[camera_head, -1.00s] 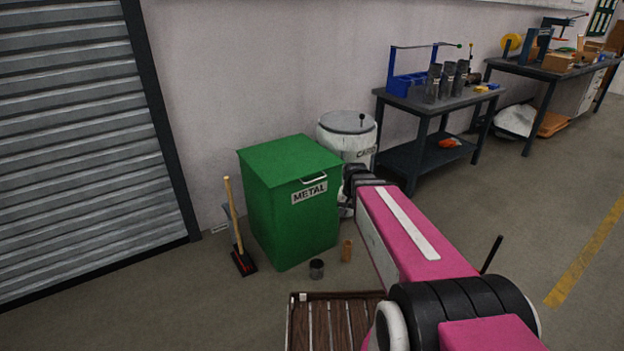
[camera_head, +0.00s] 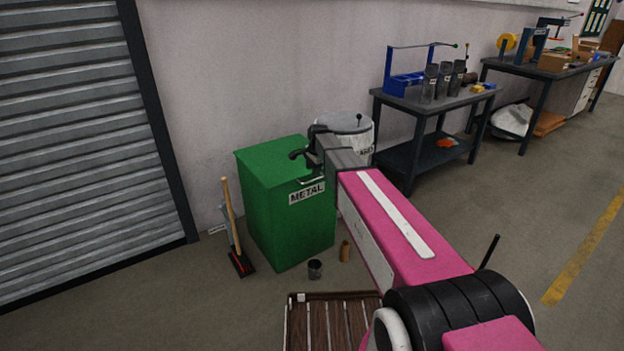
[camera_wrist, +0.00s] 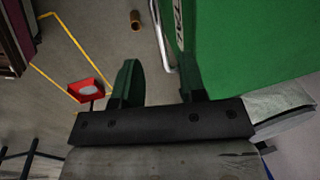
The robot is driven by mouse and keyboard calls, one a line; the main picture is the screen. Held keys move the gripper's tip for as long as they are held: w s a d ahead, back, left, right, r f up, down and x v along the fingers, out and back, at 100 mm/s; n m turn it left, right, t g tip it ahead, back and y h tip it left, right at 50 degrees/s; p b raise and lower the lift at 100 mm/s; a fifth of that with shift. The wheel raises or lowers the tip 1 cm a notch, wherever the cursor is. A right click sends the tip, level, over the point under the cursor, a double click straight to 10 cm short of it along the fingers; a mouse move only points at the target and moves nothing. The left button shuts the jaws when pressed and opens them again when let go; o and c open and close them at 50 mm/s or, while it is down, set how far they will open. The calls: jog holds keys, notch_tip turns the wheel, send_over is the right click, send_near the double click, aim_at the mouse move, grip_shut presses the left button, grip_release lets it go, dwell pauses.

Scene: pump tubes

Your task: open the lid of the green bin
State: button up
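The green bin (camera_head: 280,225) stands against the wall with a "METAL" label on its front. Its flat green lid (camera_head: 270,158) looks shut. A silver handle (camera_head: 312,181) sits at the lid's front edge. My gripper (camera_head: 301,154) is over the lid's right part, just above the handle, and hides some of the lid. In the wrist view my gripper (camera_wrist: 159,80) is open, with a gap between its dark green fingers. The handle (camera_wrist: 160,40) shows beyond the gap, close to the right finger; I cannot tell whether they touch.
A grey drum (camera_head: 358,138) stands behind the bin on the right. A broom (camera_head: 234,225) is left of it. A grey cup (camera_head: 314,269) and a brown tube (camera_head: 345,251) stand on the floor in front. A wooden slatted pallet (camera_head: 330,320) lies nearer.

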aim_at(312, 181)
jog(key=f, duration=0.3)
jog(key=w+f, duration=0.1)
jog(key=f, duration=0.1)
jog(key=shift+a+f, duration=0.3)
grip_shut()
